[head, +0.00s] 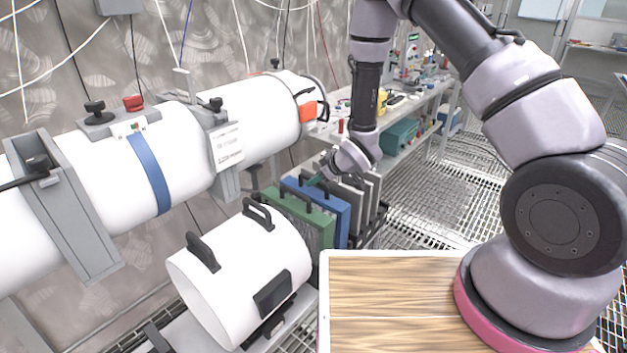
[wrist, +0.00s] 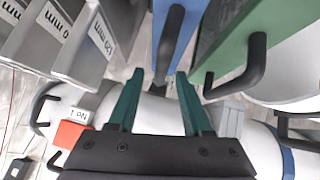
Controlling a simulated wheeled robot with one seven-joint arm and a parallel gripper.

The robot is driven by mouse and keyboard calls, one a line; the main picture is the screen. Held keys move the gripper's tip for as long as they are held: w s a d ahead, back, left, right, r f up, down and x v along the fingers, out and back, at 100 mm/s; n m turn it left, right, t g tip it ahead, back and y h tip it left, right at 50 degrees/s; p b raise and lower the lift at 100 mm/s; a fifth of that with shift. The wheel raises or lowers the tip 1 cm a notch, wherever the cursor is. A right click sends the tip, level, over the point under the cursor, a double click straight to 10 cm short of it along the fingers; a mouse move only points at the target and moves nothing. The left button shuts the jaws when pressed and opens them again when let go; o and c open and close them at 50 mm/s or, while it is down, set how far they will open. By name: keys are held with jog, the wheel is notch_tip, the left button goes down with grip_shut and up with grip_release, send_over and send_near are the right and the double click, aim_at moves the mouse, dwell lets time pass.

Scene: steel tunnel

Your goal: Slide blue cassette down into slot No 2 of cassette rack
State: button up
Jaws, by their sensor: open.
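The blue cassette (head: 331,202) stands upright between the green cassette and the grey plates in the head view. Its blue edge (wrist: 184,32) and black handle (wrist: 170,38) show at the top of the wrist view. My gripper (wrist: 160,75) is open, with its two green fingers pointing at that handle. The handle's near end appears about level with the fingertips, between them; I cannot tell whether they touch. My gripper (head: 322,177) is over the cassette tops in the head view. The cassette rack is mostly hidden, and slot No 2 cannot be made out.
The green cassette (head: 297,219) stands close beside the blue one; its handle (wrist: 243,70) is near my right finger. Grey plates (wrist: 87,45) with mm labels stand at the left in the wrist view. A white cylinder with handles (head: 238,275) lies in front.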

jog(key=v, duration=1)
jog(key=d+r+m+t+h, duration=0.15)
jog(key=d+r+m, duration=0.25)
jog(key=d+r, duration=0.6)
jog(key=d+r+m+h, duration=0.3)
jog(key=d+r+m, duration=0.15)
jog(key=r, duration=0.85)
jog(key=s+d+r+m, duration=0.3)
jog(key=s+r, duration=0.4)
jog(key=s, duration=0.3)
jog(key=s+d+r+m+g, duration=0.1)
jog(key=s+d+r+m, duration=0.2)
jog(key=s+r, duration=0.4)
jog(key=s+m, duration=0.1)
jog(key=s, duration=0.2)
jog(key=shift+s+d, duration=0.15)
jog(key=shift+d, duration=0.15)
